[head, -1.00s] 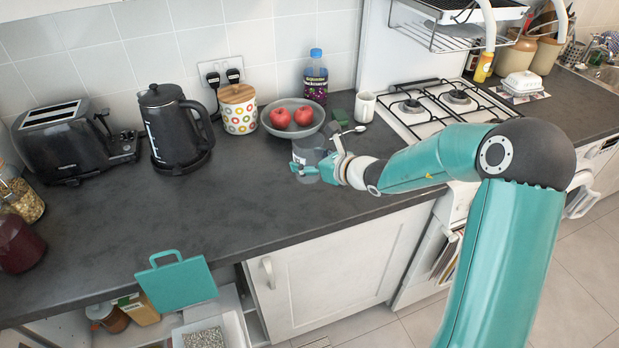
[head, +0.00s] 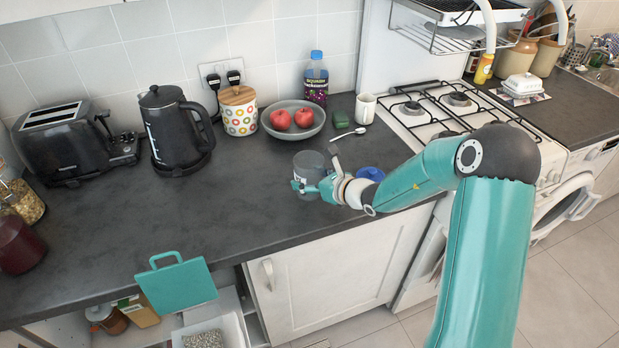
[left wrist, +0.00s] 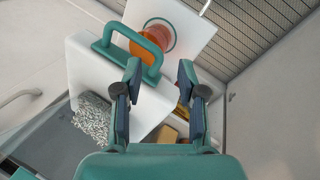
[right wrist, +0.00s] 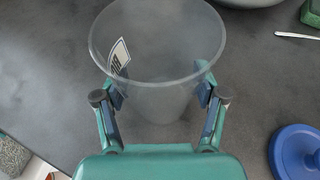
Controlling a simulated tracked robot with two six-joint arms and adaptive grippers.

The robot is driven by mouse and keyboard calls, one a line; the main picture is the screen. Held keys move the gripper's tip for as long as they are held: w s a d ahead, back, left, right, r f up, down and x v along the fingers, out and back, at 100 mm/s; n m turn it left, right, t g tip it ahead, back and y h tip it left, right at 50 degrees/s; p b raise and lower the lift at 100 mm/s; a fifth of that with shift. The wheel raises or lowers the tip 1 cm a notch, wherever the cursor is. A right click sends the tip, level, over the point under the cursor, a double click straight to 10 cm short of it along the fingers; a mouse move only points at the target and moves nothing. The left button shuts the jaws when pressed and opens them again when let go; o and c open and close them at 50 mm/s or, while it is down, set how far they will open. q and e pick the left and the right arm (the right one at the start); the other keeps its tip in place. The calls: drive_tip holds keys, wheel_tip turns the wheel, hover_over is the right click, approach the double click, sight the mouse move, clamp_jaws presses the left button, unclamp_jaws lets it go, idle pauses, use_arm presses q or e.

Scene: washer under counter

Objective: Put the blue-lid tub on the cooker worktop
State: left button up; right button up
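A clear, smoky tub (head: 308,163) with a small label is at the middle of the dark counter in the head view. It fills the upper middle of the right wrist view (right wrist: 158,50), and no lid shows on it. My right gripper (right wrist: 160,97) has a finger against each side of it. Whether its base touches the counter is unclear. A round blue lid (right wrist: 297,152) lies apart on the counter, partly behind my right arm in the head view (head: 371,173). The cooker (head: 440,105) stands right of the counter. My left gripper (left wrist: 158,75) is open and empty.
A spoon (head: 348,134), green sponge (head: 341,119), white mug (head: 365,108) and fruit bowl (head: 292,127) are behind the tub. Right of the cooker, dark worktop (head: 585,110) holds a butter dish (head: 524,84). A teal board (head: 177,285) is at the front edge.

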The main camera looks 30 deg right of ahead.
drive_tip(key=o, duration=0.4)
drive_tip(key=shift+r, duration=0.1)
drive_tip(key=shift+r+p, duration=0.2)
drive_tip(key=shift+p, duration=0.15)
drive_tip(key=p+v, duration=0.1)
drive_tip(key=v, duration=1.1)
drive_tip(key=shift+p, duration=0.35)
drive_tip(key=shift+s+f, duration=0.15)
